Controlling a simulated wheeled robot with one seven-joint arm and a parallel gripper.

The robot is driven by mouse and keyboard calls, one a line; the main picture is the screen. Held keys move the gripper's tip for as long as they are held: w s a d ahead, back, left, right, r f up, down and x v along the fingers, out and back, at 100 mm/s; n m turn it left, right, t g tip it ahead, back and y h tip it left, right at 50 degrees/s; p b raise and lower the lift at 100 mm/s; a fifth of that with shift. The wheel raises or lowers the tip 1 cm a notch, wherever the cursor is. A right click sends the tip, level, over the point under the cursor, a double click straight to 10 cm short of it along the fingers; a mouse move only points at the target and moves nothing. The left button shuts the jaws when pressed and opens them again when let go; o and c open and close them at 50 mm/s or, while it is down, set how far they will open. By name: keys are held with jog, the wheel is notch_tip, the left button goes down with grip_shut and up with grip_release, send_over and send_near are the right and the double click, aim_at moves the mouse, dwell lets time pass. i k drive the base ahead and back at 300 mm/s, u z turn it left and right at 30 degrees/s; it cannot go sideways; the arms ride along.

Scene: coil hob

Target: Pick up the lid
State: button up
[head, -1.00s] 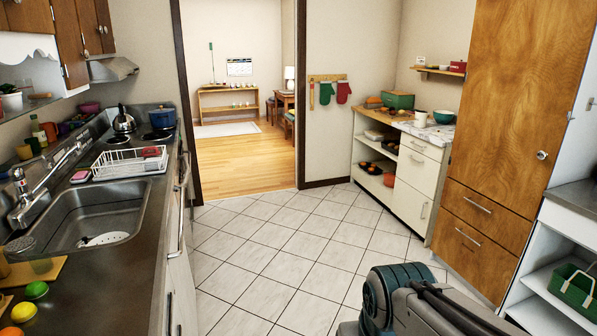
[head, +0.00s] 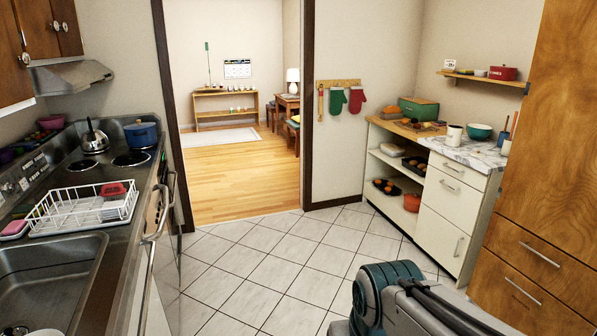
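A blue pot (head: 142,137) stands on the back right of the coil hob (head: 105,176), on the left side of the room. Its top looks covered by a blue lid (head: 141,124), but it is too small to be sure. A steel kettle (head: 94,139) stands on the hob to the left of the pot. My gripper is out of view; only part of my own arm shows at the bottom, right of centre, far from the hob.
A white dish rack (head: 83,209) with a red item stands on the counter before the hob, beside the sink (head: 45,285). The tiled floor (head: 245,270) is clear up to the doorway. A white cabinet (head: 445,205) and wooden cupboard stand right.

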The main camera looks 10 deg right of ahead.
aim_at(454, 133)
jog(key=z, duration=0.05)
jog(key=i, duration=1.55)
jog(key=z, duration=0.2)
jog(key=i, duration=1.6)
jog(key=z, duration=0.9)
jog(key=i, duration=1.55)
jog(key=z, duration=1.55)
jog(key=i, duration=1.15)
jog(key=z, duration=0.45)
